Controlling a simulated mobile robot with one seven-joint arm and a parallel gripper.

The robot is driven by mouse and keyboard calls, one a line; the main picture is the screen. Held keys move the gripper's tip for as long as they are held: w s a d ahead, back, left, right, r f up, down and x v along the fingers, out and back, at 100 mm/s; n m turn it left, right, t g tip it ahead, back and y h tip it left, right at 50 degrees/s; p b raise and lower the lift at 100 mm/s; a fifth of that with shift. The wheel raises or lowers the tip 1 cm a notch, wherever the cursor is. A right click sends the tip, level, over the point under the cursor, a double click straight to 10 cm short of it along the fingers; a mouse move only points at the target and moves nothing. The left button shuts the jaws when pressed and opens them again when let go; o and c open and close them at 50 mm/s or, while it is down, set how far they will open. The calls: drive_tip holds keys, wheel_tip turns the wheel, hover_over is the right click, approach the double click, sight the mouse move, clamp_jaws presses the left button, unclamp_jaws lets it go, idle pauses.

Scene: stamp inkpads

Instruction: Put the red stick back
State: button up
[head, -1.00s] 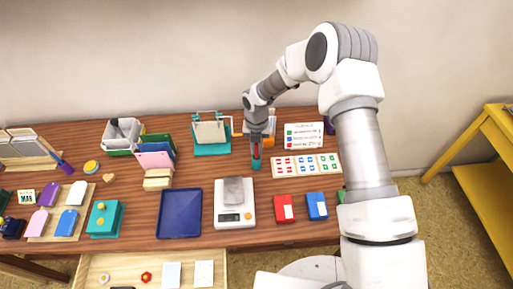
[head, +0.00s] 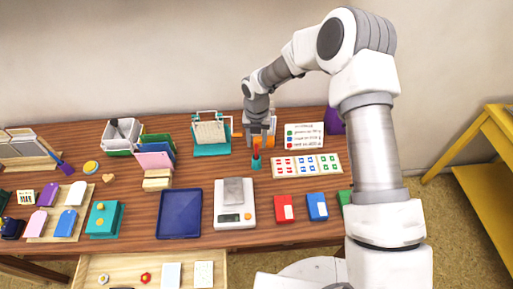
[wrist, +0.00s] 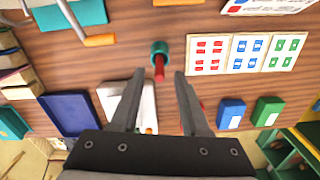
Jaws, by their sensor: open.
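The red stick (head: 256,151) stands upright in a small teal round holder (head: 256,163) on the table, left of the card with red, blue and green marks. In the wrist view the red stick (wrist: 159,68) shows with its lower end inside the teal holder (wrist: 159,48). My gripper (head: 258,138) is open and empty above and behind the stick in the head view. In the wrist view my gripper (wrist: 158,73) has its fingers spread, one on each side of the stick's line, with clear space between them and the stick.
The marked card (head: 306,165) lies right of the holder. A scale (head: 234,215), a blue tray (head: 180,230), a red box (head: 284,216) and a blue box (head: 317,214) stand in front. A teal stand (head: 211,148) is to the left. Bare table surrounds the holder's front.

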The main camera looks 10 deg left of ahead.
wheel_tip(320, 180, up, 8)
drive_tip(key=shift+f, duration=0.1)
drive_tip(key=s+d+r+m+t, duration=0.1)
drive_tip(key=s+d+r+m, duration=0.2)
drive_tip(key=d+r+m, duration=0.3)
drive_tip(key=s+d+r+m+t+h, duration=0.1)
drive_tip(key=s+d+r+m, duration=0.25)
drive_tip(key=r+m, duration=0.35)
drive_tip(key=s+d+r+m+t, duration=0.1)
drive_tip(key=s+d+r+m, duration=0.1)
drive_tip(key=d+r+m, duration=0.5)
drive_tip(key=s+d+r+m+t, duration=0.1)
drive_tip(key=s+d+r+m, duration=0.1)
drive_tip(key=s+m, duration=0.3)
drive_tip(key=s+d+r+m, duration=0.2)
drive_tip(key=s+d+m, duration=0.1)
drive_tip(key=s+m, duration=0.3)
drive_tip(key=s+d+r+m+t+y, duration=0.1)
drive_tip(key=s+d+r+m, duration=0.1)
drive_tip(key=s+m, duration=0.4)
drive_tip(key=shift+s+d+r+t, duration=0.25)
drive_tip(key=shift+d+r+t, duration=0.05)
drive_tip(key=shift+d, duration=0.15)
drive_tip(key=shift+a, duration=0.15)
